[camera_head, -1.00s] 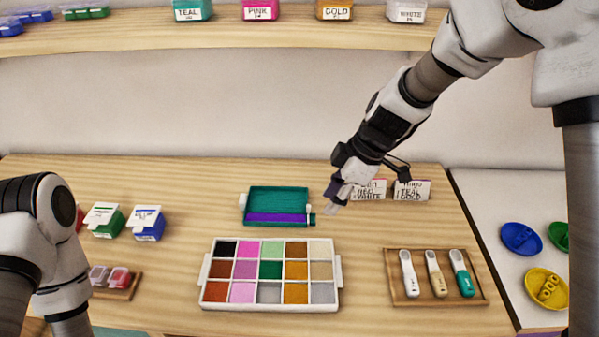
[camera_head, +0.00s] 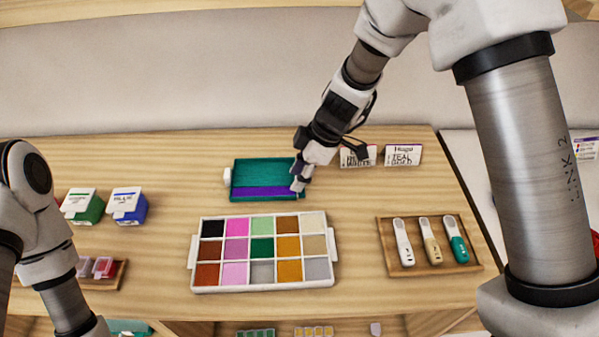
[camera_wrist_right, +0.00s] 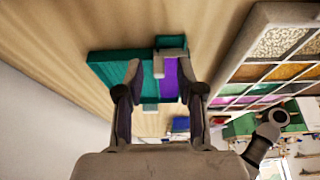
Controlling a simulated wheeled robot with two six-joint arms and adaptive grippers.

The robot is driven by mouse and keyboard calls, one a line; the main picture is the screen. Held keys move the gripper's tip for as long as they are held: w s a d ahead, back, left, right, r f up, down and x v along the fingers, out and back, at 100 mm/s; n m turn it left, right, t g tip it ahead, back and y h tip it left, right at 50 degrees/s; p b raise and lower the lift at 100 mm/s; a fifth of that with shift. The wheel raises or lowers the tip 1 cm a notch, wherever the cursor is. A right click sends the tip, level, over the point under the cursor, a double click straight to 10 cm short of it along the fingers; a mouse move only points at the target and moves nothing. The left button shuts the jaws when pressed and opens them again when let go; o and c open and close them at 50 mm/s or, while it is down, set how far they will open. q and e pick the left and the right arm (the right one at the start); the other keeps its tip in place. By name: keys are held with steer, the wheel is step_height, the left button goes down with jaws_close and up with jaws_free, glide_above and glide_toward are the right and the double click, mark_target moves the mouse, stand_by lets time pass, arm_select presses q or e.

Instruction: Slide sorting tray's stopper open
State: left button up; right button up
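The sorting tray (camera_head: 262,173) is a shallow teal tray on the table behind the bead board, with a purple strip (camera_head: 262,192) along its near side. Its right end is partly hidden by my right gripper (camera_head: 298,184). In the right wrist view the tray (camera_wrist_right: 108,68) lies beyond my right gripper (camera_wrist_right: 161,92). The pale stopper (camera_wrist_right: 159,68) stands at the tray's end, between the lines of the two spread fingers. The fingers are open; I cannot tell whether they touch it. My left arm shows at the left edge, but its gripper is out of view.
A white bead board (camera_head: 264,289) with several coloured compartments sits in front of the tray. Label cards (camera_head: 403,155) stand right of my gripper. A wooden tray (camera_head: 381,238) holds three scoops. Green (camera_head: 83,207) and blue (camera_head: 126,206) boxes stand left.

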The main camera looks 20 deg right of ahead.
jaws_close()
steer(key=shift+w+d+f, duration=0.1)
steer(key=shift+w+d, duration=0.1)
steer(key=shift+w, duration=0.55)
steer(key=shift+w+d, duration=0.2)
steer(key=shift+w, duration=0.55)
steer(key=shift+c, duration=1.2)
jaws_free()
steer(key=shift+s, duration=0.1)
steer(key=shift+o, duration=1.2)
